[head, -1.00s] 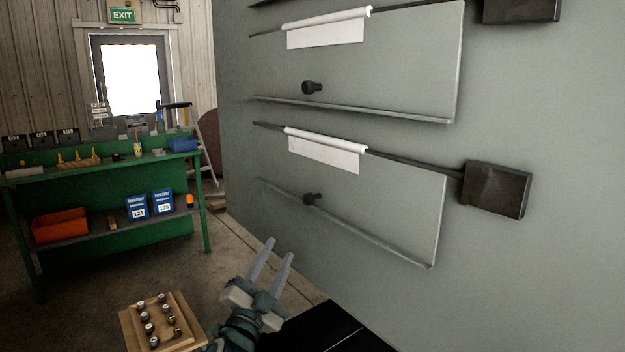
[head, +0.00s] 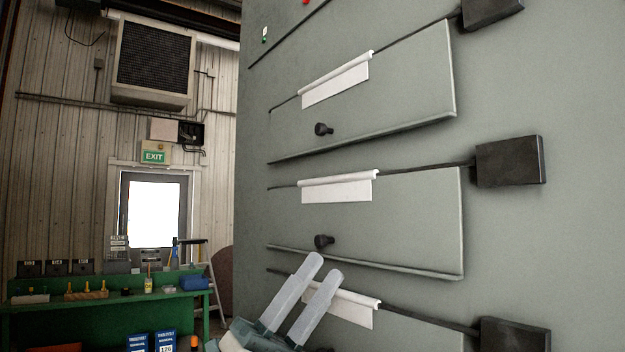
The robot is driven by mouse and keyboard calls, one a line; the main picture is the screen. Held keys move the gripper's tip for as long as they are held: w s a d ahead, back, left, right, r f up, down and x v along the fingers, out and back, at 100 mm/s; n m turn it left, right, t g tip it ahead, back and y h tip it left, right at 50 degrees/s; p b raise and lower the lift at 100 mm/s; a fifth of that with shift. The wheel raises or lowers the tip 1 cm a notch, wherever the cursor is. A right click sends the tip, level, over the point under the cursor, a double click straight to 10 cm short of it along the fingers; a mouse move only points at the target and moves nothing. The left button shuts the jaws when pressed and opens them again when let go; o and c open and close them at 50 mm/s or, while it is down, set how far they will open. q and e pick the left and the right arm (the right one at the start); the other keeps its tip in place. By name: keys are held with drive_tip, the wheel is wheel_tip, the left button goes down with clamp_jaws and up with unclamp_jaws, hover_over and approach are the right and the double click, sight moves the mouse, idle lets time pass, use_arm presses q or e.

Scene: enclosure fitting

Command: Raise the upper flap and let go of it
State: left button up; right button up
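The upper flap (head: 400,92) is a grey panel on the tall grey enclosure, with a white strip (head: 336,79) at its top edge and a black knob (head: 323,129) near its lower left. It hangs down, looking closed. My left gripper (head: 322,266) is low in the view, fingers pointing up and apart, with nothing between them. It is well below the upper flap, in front of the lower edge of the middle flap (head: 410,222). It hides part of the lower flap (head: 420,332). My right gripper is out of view.
Black boxes (head: 510,161) stick out from the enclosure (head: 570,240) at the right of the flaps. The middle flap has its own black knob (head: 323,241), just above my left fingertips. A green workbench (head: 100,315) stands far back left.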

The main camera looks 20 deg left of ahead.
use_arm(q)
drive_tip(key=s+d+r+m+g+y, duration=0.2)
drive_tip(key=d+r+m+g, duration=0.1)
drive_tip(key=r+m+g, duration=0.4)
drive_tip(key=s+d+r+m+g+y, duration=0.1)
drive_tip(key=s+d+r+m+g, duration=0.25)
drive_tip(key=m, duration=0.55)
drive_tip(key=s+a+r+n+t+y, duration=0.1)
drive_tip(key=a+r+n+t+y, duration=0.2)
drive_tip(key=a+r+t+y, duration=0.7)
drive_tip(key=a+r+y, duration=0.1)
drive_tip(key=a+r, duration=0.3)
drive_tip(key=a, duration=0.4)
drive_tip(key=shift+s+a+r+n+y, duration=0.15)
drive_tip(key=shift+s+r+n+y, duration=0.2)
drive_tip(key=shift+r+n+y, duration=0.05)
drive_tip(key=shift+w, duration=0.15)
